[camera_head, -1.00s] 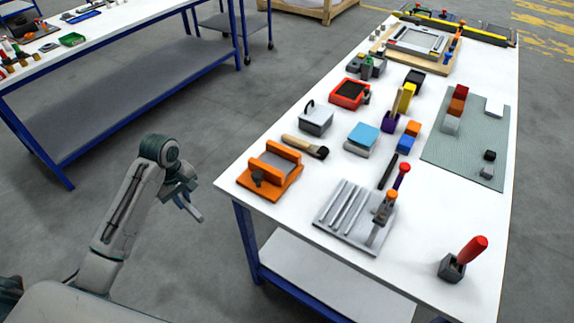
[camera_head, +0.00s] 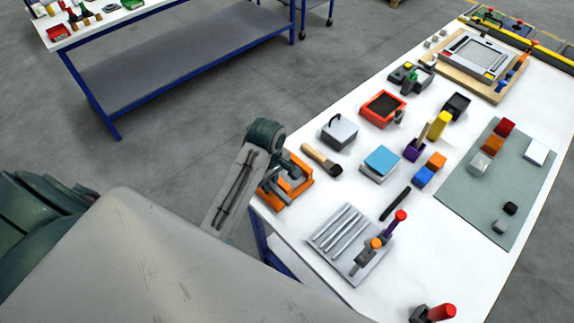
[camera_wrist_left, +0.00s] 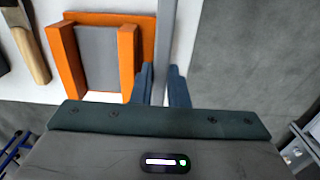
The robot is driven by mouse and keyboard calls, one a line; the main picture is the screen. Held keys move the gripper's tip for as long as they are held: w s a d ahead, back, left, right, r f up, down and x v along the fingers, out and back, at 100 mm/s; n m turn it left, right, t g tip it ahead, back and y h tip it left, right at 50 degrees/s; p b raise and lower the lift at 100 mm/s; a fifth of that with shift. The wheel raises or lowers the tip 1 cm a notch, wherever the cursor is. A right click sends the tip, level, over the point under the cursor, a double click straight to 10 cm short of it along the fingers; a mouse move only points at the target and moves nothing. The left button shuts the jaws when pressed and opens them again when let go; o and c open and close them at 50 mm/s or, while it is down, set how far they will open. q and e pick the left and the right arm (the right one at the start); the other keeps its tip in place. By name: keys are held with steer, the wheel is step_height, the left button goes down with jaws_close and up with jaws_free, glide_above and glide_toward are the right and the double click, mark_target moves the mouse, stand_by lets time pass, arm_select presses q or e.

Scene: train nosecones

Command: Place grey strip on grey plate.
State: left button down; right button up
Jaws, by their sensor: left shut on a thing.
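My left gripper (camera_head: 273,183) is at the near left edge of the white table, overlapping the orange holder (camera_head: 294,190) in the head view. In the left wrist view the gripper's blue fingers (camera_wrist_left: 162,80) are shut on a long grey strip (camera_wrist_left: 165,28). The strip runs past the right side of the orange holder (camera_wrist_left: 127,50). A flat grey plate (camera_wrist_left: 98,58) lies between the holder's two orange walls. Contact between strip and holder cannot be told. My right gripper is not in view.
A grey tray with metal bars (camera_head: 340,232) lies to the right of the holder. A wooden-handled brush (camera_head: 318,158), a grey box (camera_head: 340,133) and a blue-topped block (camera_head: 381,160) stand nearby. The table's left edge runs beside the holder; open floor lies beyond.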

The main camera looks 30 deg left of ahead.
arm_select(q)
steer(key=b, duration=0.2)
glide_above(286, 172)
steer(key=s, duration=0.2)
steer(key=shift+s+f, duration=0.2)
steer(key=shift+f, duration=0.4)
steer(key=shift+w+r+p, duration=0.2)
steer(key=shift+w+p, duration=0.3)
steer(key=shift+p, duration=0.15)
steer(key=shift+w+f, duration=0.1)
steer(key=shift+w, duration=0.4)
step_height(286, 172, down, 3)
steer(key=shift+r+p, duration=0.1)
steer(key=shift+p, duration=1.05)
steer(key=shift+w+f, duration=0.1)
steer(key=shift+f, duration=0.25)
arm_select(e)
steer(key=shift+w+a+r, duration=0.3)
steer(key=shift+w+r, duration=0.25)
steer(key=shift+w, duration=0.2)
arm_select(q)
steer(key=shift+f, duration=0.1)
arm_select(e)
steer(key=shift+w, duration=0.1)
